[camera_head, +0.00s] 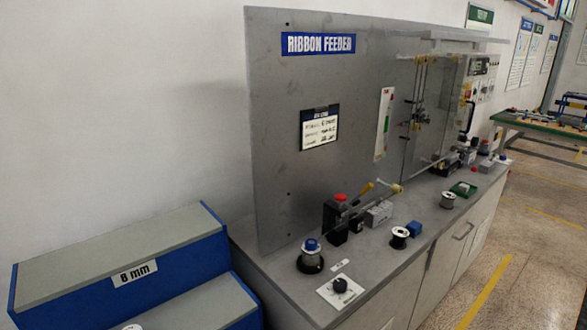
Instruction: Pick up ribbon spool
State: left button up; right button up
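Several spools are in view, and I cannot tell which one the task means. One spool (311,262) with silver winding, a blue top and a dark base stands at the near end of the grey bench. A smaller black and white spool (399,238) sits near the bench's front edge. Another small silvery spool (448,201) stands farther along. A pale round rim (131,327), perhaps of a spool, is cut off by the bottom edge, on the stepped blue stand. Neither of my grippers is in view.
The blue stand (185,258) with grey treads and an "8 mm" label is at lower left. A grey "RIBBON FEEDER" panel (290,110) rises behind the bench (372,268). Floor at right is clear.

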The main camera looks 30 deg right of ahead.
aim_at(449, 198)
jog(key=z, duration=1.9)
jog(key=i+l+u, duration=0.3)
jog(key=i+l, duration=0.7)
jog(key=i+l+u, duration=0.1)
jog(key=u, duration=0.3)
jog(key=i+l+u, duration=0.1)
jog(key=u, duration=0.3)
jog(key=i+l+u, duration=0.1)
jog(key=l+u, duration=0.15)
jog(key=u, duration=0.15)
jog(key=i+l+u, duration=0.1)
jog(key=l+u, duration=0.3)
jog(key=l, duration=0.85)
jog(key=l+u, duration=0.35)
jog(key=l, duration=0.85)
